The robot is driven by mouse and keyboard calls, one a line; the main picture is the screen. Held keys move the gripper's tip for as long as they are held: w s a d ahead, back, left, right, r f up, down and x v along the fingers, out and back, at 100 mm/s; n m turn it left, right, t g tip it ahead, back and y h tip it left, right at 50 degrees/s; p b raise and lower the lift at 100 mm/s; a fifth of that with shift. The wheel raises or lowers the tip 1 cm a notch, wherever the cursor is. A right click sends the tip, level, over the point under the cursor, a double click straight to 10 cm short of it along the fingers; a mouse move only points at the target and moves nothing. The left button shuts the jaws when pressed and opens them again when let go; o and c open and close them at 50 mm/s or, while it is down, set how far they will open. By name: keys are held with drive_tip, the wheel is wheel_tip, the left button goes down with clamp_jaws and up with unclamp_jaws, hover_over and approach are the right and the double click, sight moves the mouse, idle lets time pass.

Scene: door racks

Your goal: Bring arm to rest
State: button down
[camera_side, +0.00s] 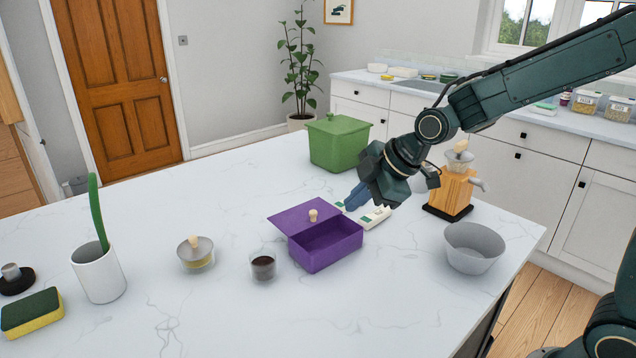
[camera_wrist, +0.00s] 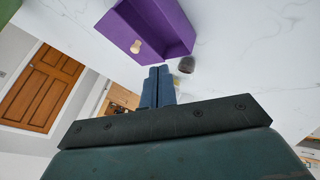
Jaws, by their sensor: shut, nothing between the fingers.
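My gripper (camera_side: 354,199) hangs above the marble counter (camera_side: 400,310), just behind and right of an open purple box (camera_side: 325,247). Its blue fingers are together and hold nothing. In the wrist view the closed fingers of my gripper (camera_wrist: 158,86) point past the purple box (camera_wrist: 150,28). The box's lid (camera_side: 297,215), with a pale wooden knob, is off the right part of the opening, and the visible inside looks empty. My gripper appears apart from the box.
A green lidded bin (camera_side: 338,145) stands behind the gripper. A wooden grinder (camera_side: 451,192) and grey bowl (camera_side: 473,248) stand to the right. A glass of dark stuff (camera_side: 263,265), lidded jar (camera_side: 196,253), white cup (camera_side: 99,274) and sponge (camera_side: 32,313) are left. The front middle is clear.

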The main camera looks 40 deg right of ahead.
drive_tip(key=shift+v, duration=0.8)
drive_tip(key=s+d+r+m+h, duration=0.1)
drive_tip(key=s+m, duration=0.5)
drive_tip(key=s, duration=0.6)
drive_tip(key=s+d+r+m+g+h, duration=0.1)
drive_tip(key=s+d+r+m, duration=0.2)
drive_tip(key=s+m, duration=0.4)
drive_tip(key=s, duration=0.5)
drive_tip(key=shift+s+r+h, duration=0.3)
